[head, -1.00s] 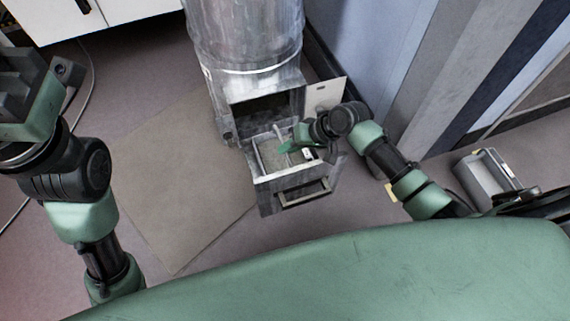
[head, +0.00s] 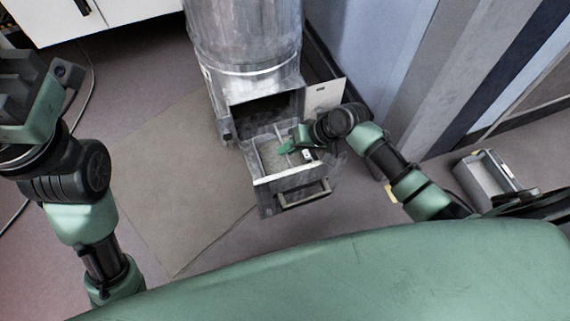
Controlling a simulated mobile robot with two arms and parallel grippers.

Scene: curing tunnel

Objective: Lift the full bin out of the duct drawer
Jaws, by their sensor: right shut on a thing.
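The duct drawer (head: 264,192) is pulled out from the foot of the metal duct, with a bar handle on its front. The bin (head: 272,157) sits inside it, filled with grey granular material. My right gripper (head: 288,148) reaches in from the right over the drawer and is shut on the bin, at a part its fingers and wrist largely hide. I cannot tell whether the bin is clear of the drawer floor. My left gripper (head: 38,95) is raised at the left edge, away from the drawer; it is cut off and its jaw opening is unclear.
The duct (head: 245,35) rises behind the drawer, with an open hatch door (head: 325,95) at its right. A second grey bin (head: 487,178) stands on the floor at the right, near the striped wall. A flat mat (head: 175,190) lies left of the drawer. A cable runs along the far left.

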